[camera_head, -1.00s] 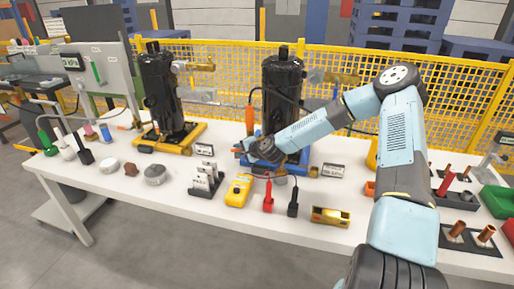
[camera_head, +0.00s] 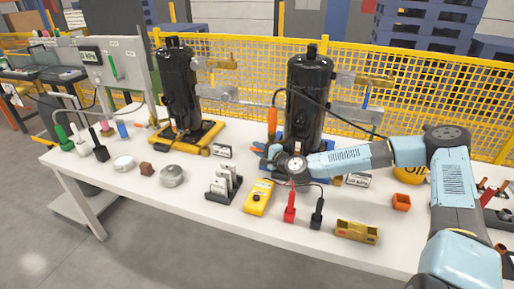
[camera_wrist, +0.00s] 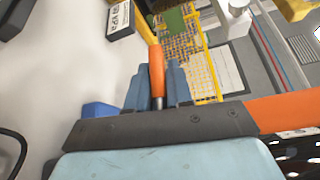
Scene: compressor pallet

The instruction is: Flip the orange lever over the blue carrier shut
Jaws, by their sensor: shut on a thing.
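The orange lever (camera_wrist: 156,70) shows in the wrist view with its metal shank between the two blue fingers of my gripper (camera_wrist: 157,88), which is shut on it. In the head view my gripper (camera_head: 262,150) is low at the left front of the right black compressor (camera_head: 310,95). The blue carrier (camera_head: 326,170) shows under that compressor, partly hidden by my wrist. A blue block, perhaps part of the carrier, shows in the wrist view (camera_wrist: 98,111). The lever's pivot is hidden, and I cannot tell its exact angle.
An upright orange handle (camera_head: 272,122) stands close behind my gripper. A yellow meter (camera_head: 259,197), red probe (camera_head: 290,206) and black probe (camera_head: 317,213) lie in front. A second compressor (camera_head: 179,90) on a yellow carrier (camera_head: 205,139) stands left. Yellow mesh fencing runs behind the table.

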